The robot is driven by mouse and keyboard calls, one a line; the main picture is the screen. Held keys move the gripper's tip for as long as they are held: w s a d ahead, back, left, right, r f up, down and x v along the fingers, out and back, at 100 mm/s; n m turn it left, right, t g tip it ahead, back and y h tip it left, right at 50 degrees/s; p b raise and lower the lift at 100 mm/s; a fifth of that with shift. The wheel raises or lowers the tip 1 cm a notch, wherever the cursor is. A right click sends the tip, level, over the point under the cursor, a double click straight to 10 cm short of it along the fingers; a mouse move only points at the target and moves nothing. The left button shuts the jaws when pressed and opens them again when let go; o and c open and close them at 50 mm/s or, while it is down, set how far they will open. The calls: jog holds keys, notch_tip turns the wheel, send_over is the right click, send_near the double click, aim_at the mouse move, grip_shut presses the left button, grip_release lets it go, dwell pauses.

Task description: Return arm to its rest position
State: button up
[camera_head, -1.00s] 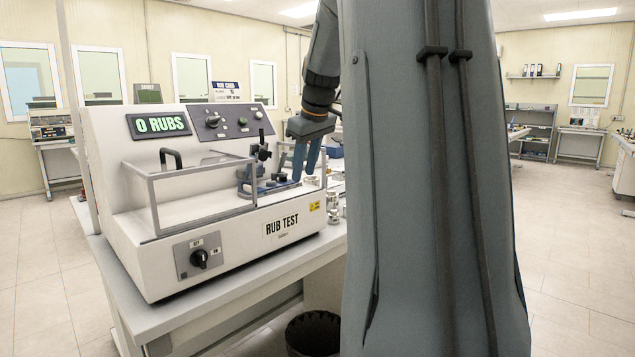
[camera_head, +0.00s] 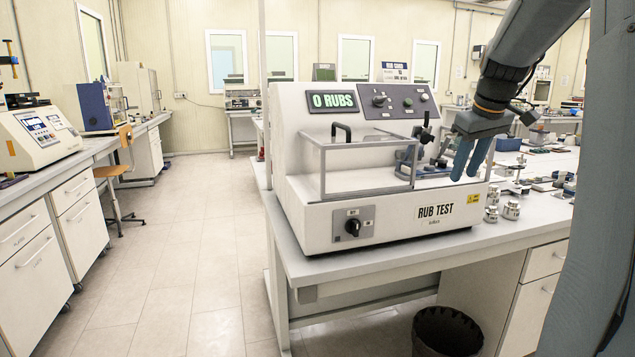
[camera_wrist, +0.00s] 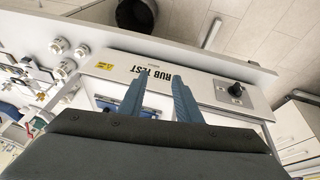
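My gripper (camera_head: 466,172) hangs from my dark arm at the right of the head view. Its two blue fingers point down, in front of the right end of the white rub test machine (camera_head: 330,216). In the wrist view, the fingers of my gripper (camera_wrist: 159,77) stand apart with nothing between them, so it is open and empty. The machine's "RUB TEST" front panel (camera_wrist: 205,89) shows behind them. Whether the fingers touch the machine cannot be told. The machine's display (camera_head: 332,101) reads "0 RUBS".
The machine stands on a grey-topped bench (camera_head: 345,265). Small metal weights (camera_head: 511,210) stand right of it. A black bin (camera_head: 446,332) is on the floor below. Left, a bench (camera_head: 50,190) with instruments and a chair (camera_head: 117,170) border a clear floor aisle (camera_head: 175,250).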

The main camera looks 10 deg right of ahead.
jog(key=s+a+f+g, duration=0.1)
jog(key=s+a+f, duration=0.3)
jog(key=a+f, duration=0.3)
jog(key=s+a+f+m+g+y, duration=0.1)
jog(key=s+a+f, duration=0.2)
jog(key=a+f, duration=0.45)
jog(key=s+a+f+g, duration=0.1)
jog(key=s+a+f, duration=0.35)
jog(key=a, duration=0.55)
jog(key=s+a+f, duration=0.6)
jog(key=s+f, duration=0.1)
jog(key=s, duration=0.3)
jog(key=shift+m+g, duration=0.3)
jog(key=shift+g, duration=0.1)
jog(key=shift+a, duration=0.15)
